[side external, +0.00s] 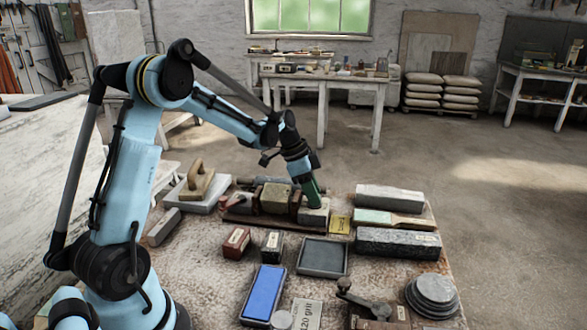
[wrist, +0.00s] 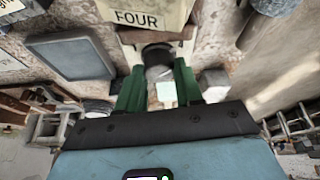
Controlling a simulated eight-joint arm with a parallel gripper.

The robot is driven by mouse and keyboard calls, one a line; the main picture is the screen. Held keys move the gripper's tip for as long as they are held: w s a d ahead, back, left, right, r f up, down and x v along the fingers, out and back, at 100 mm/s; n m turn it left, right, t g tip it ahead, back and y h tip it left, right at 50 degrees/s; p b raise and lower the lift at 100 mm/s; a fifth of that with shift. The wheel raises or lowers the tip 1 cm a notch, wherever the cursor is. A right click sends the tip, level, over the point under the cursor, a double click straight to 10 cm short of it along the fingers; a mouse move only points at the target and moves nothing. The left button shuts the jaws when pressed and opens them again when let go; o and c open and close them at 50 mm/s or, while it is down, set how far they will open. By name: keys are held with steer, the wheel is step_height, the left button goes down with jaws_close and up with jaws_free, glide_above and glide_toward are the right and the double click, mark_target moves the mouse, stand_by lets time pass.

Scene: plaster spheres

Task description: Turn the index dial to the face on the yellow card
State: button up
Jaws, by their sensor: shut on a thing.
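The yellow card (side external: 340,224) stands beside the bench fixture in the side view. My gripper (side external: 315,203) points down at the right end of the fixture, by a grey block (side external: 312,217). In the wrist view the green fingers of my gripper (wrist: 159,68) are shut on a dark round piece (wrist: 157,57), which I take to be the index dial. A pale green square (wrist: 166,92) shows between the fingers.
The fixture has a dark base (side external: 262,222) and an olive block (side external: 276,198). Around it lie a grey tray (side external: 323,258), a blue stone (side external: 264,292), small boxes (side external: 237,242), a speckled bar (side external: 398,243) and stacked discs (side external: 432,296). A trowel board (side external: 198,190) is at left.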

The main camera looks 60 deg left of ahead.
steer(key=n+y, duration=0.1)
steer(key=n, duration=0.4)
steer(key=shift+s+d+t+y, duration=0.15)
steer(key=shift+d+t+y, duration=0.05)
steer(key=shift+t+y, duration=0.2)
steer(key=n+y, duration=0.1)
steer(key=n, duration=0.2)
steer(key=n+y, duration=0.1)
steer(key=n, duration=0.1)
steer(key=shift+d+n, duration=0.15)
steer(key=shift+n, duration=0.25)
steer(key=n+y, duration=0.1)
steer(key=n, duration=0.1)
steer(key=n+y, duration=0.1)
steer(key=n, duration=0.2)
steer(key=shift+d+n+g, duration=0.1)
steer(key=shift+n+g, duration=0.2)
steer(key=shift+g, duration=0.1)
steer(key=n+g, duration=0.1)
steer(key=n, duration=0.1)
steer(key=n+y, duration=0.1)
steer(key=n, duration=0.2)
steer(key=shift+w+d+n+g, duration=0.1)
steer(key=shift+w+n+g, duration=0.1)
steer(key=shift+n+g, duration=0.15)
steer(key=o, duration=1)
